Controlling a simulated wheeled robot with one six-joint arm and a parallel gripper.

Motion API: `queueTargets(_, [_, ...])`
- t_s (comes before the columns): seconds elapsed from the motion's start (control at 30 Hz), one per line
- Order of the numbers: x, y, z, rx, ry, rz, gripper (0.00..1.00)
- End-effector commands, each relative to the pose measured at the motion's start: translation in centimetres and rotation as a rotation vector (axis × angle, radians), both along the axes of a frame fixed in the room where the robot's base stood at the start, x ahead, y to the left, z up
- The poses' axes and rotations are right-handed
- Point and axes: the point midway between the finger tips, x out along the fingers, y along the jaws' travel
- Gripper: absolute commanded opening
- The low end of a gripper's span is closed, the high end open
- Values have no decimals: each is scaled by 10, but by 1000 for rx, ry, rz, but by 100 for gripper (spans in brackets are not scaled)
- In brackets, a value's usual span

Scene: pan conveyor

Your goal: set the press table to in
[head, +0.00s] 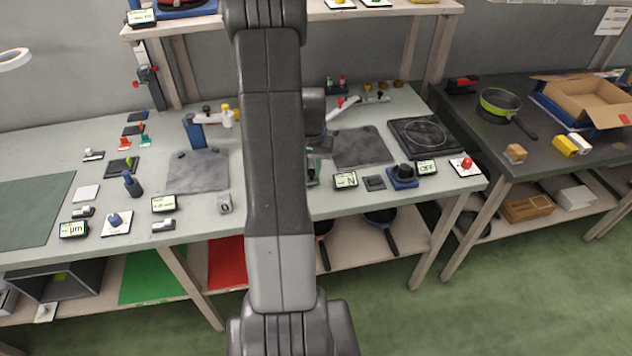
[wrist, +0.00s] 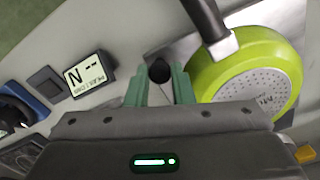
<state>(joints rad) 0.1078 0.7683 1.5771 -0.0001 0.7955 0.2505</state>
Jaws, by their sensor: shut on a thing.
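My gripper (wrist: 160,82) has green fingers, one on each side of a small round black knob (wrist: 160,71), and is shut on it. In the head view my gripper (head: 314,168) shows only partly, at the bench's front, behind my arm. A pale grey metal plate (wrist: 277,14) lies beyond the fingers in the wrist view, with a lime-green pan (wrist: 245,62) over it. I cannot tell for sure which part is the press table, or whether it is in or out. My arm hides that spot in the head view.
A display reading N (head: 346,180) stands beside the gripper, also in the wrist view (wrist: 90,76). Right of it are a small dark pad (head: 374,183), a blue block with a black knob (head: 403,177) and a hotplate (head: 425,135). A dark grey plate (head: 362,148) lies behind them.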

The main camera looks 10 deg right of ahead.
Motion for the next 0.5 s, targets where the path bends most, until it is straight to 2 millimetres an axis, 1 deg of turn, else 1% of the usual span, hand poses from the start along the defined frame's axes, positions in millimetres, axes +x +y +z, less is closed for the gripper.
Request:
queueTargets(0.03, [7,0,0,-1,-2,0,0])
queueTargets(0.13, [13,0,0,0,-1,-1,0])
queueTargets(0.43, [13,0,0,0,0,0,0])
queueTargets(0.47, [13,0,0,0,0,0,23])
queueTargets(0.5, [13,0,0,0,0,0,31])
